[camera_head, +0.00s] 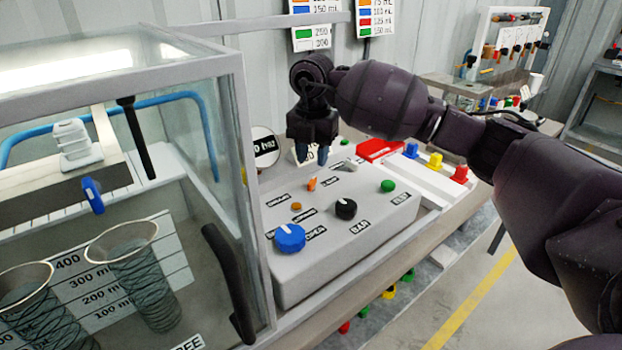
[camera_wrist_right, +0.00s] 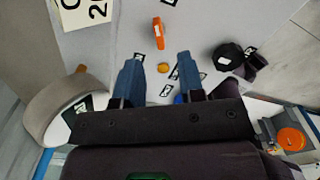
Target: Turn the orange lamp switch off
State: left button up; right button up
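The orange lamp switch (camera_head: 312,184) is a small raised lever on the sloped grey control panel (camera_head: 340,262). It also shows in the right wrist view (camera_wrist_right: 158,33), ahead of the fingertips and between their lines. A small round orange piece (camera_head: 296,206) sits nearer the front; in the wrist view it (camera_wrist_right: 163,67) appears between the fingers. My right gripper (camera_head: 313,154) points down above the back of the panel, behind the switch and apart from it. Its two blue fingers (camera_wrist_right: 160,65) are spread with nothing held. My left gripper is out of view.
The panel also carries a blue knob (camera_head: 290,238), a black knob (camera_head: 345,208) and a green button (camera_head: 387,186). A glass case (camera_head: 240,180) with a dark handle stands left. A round gauge (camera_head: 264,146) stands behind the panel. Red, yellow and blue pieces lie right.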

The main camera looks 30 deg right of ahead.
aim_at(312, 180)
notch_tip(312, 180, down, 6)
jog(key=shift+a+f+b, duration=0.1)
jog(key=shift+b, duration=0.3)
jog(key=shift+c, duration=0.3)
grip_shut()
